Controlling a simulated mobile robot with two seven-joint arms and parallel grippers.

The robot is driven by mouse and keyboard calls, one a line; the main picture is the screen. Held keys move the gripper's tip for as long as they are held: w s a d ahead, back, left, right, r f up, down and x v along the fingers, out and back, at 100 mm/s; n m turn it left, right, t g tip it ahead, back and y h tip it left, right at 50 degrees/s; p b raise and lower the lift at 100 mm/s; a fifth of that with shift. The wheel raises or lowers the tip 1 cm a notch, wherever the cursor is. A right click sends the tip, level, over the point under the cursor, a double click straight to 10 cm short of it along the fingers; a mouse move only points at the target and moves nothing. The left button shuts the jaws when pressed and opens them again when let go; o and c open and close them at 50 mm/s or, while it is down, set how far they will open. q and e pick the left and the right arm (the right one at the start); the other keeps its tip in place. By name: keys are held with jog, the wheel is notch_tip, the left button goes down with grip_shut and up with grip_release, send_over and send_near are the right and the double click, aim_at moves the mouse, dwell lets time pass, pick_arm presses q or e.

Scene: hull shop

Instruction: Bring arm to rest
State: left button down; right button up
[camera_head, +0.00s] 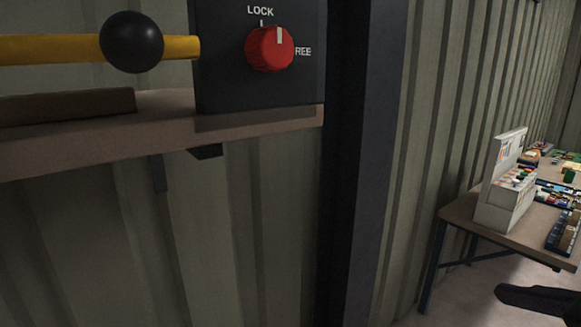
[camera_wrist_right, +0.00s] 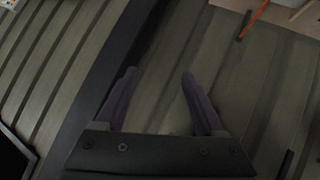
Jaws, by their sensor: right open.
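A yellow bar (camera_head: 60,48) runs level across the upper left of the head view, with a black ball (camera_head: 132,42) on it. Its right end is at a dark box (camera_head: 225,80). The box has a red knob (camera_head: 268,50) labelled LOCK and, partly covered, "REE". The knob's white mark points up and slightly right of the LOCK tick. My right gripper (camera_wrist_right: 159,73) is open and empty in the right wrist view, with its two fingers apart over a ribbed wall. It is not near the bar or knob in these views. My left gripper is not in view.
The box stands on a wall shelf (camera_head: 165,125), with a dark flat block (camera_head: 65,106) below the bar. A dark post (camera_head: 360,160) stands right of it. A table (camera_head: 460,212) with a white rack (camera_head: 505,190) is at the right. An orange rod (camera_wrist_right: 254,18) shows in the wrist view.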

jog(key=s+d+f+m+g, duration=0.1)
jog(key=s+f+m+g, duration=0.6)
jog(key=s, duration=0.8)
notch_tip(320, 180, up, 13)
jog(key=n+h+p, duration=0.1)
jog(key=n+p, duration=0.1)
jog(key=p, duration=1.2)
jog(key=shift+g, duration=0.3)
jog(key=shift+f, duration=0.1)
